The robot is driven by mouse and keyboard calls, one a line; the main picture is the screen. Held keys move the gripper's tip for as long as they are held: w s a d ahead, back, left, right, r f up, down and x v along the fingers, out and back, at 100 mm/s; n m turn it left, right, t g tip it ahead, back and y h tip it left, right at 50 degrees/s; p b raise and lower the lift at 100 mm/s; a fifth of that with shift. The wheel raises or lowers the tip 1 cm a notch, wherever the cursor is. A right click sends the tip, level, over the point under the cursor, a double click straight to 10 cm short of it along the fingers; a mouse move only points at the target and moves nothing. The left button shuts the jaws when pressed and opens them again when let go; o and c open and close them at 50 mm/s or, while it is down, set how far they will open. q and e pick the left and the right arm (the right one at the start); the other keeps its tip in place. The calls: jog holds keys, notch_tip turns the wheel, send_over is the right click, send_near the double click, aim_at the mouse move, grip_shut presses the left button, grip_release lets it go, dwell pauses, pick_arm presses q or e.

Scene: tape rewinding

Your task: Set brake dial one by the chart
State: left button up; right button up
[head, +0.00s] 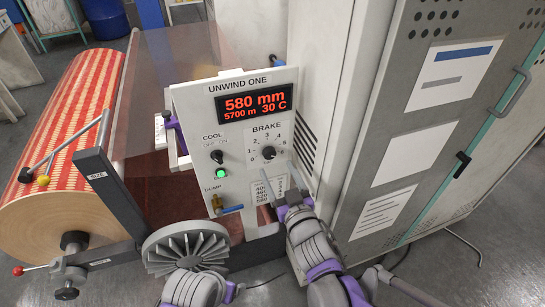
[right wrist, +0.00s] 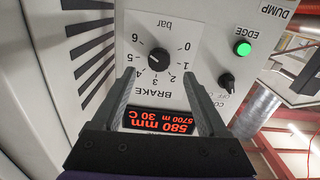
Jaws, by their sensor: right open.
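The brake dial (head: 269,152) is a black knob on the white panel marked UNWIND ONE, with a bar scale from 0 to 6 around it. It also shows in the right wrist view (right wrist: 158,59); its exact setting is too small to tell. The chart (head: 262,189) below it is partly hidden by my right gripper. The red display (head: 257,103) reads 580 mm, 5700 m, 30 C. My right gripper (head: 278,175) is open in front of the panel. In the right wrist view its fingers (right wrist: 158,82) stand either side of the dial, apart from it. My left gripper is not seen.
The COOL switch (head: 216,156), a lit green button (head: 220,174) and the DUMP valve (head: 218,204) sit left of the dial. A red-striped roll (head: 65,135) stands at left, a finned grey wheel (head: 185,246) below the panel. A grey cabinet (head: 425,110) stands close at right.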

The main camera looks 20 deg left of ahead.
aim_at(270, 155)
jog(key=x, duration=0.6)
grip_shut()
dwell(0.3)
